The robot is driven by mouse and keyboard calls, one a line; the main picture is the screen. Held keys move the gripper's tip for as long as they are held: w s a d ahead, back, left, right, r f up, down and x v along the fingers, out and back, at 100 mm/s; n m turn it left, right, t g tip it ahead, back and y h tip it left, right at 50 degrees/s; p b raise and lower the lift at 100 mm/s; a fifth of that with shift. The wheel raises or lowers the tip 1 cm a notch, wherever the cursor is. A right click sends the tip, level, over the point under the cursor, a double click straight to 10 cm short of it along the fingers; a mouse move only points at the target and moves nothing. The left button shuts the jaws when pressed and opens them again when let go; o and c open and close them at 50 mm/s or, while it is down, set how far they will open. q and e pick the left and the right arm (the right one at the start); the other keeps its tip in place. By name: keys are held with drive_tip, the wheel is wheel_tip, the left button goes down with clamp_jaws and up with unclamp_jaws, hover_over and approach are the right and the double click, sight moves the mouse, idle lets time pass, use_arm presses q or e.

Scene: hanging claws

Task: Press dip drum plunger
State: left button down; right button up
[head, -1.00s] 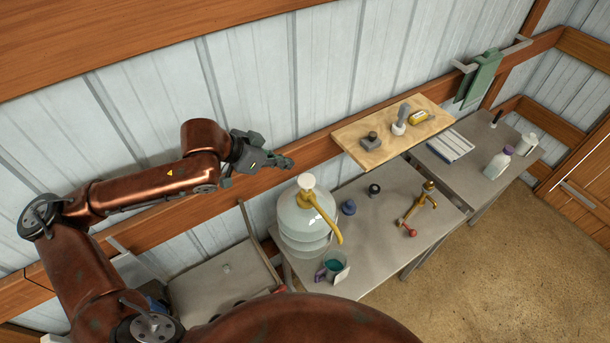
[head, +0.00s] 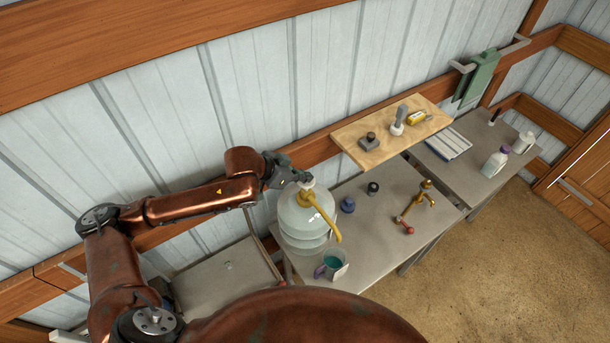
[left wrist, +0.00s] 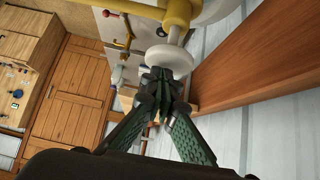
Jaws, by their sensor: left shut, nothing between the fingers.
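The dip drum (head: 302,225) is a pale, translucent ribbed jug at the left end of the metal table. It has a yellow pump spout (head: 324,213) and a white plunger head (head: 306,181) on top. My left gripper (head: 302,177) is shut and empty, its fingertips right at the plunger head. In the left wrist view the shut fingertips (left wrist: 157,74) overlap the white plunger disc (left wrist: 170,57); I cannot tell whether they touch it. The gripper hides part of the plunger's far left side in the head view. My right gripper is out of view.
A cup of teal liquid (head: 331,264) stands in front of the drum. Dark knobs and a brass tap (head: 415,205) are on the metal table (head: 375,240). A wooden shelf (head: 375,157) with small items is on the wall behind. A green cloth (head: 477,78) hangs at right.

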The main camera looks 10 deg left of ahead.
sight(300, 186)
use_arm(q)
wheel_tip(300, 186, down, 5)
drive_tip(key=shift+s+r+b, duration=0.1)
drive_tip(key=shift+b, duration=0.7)
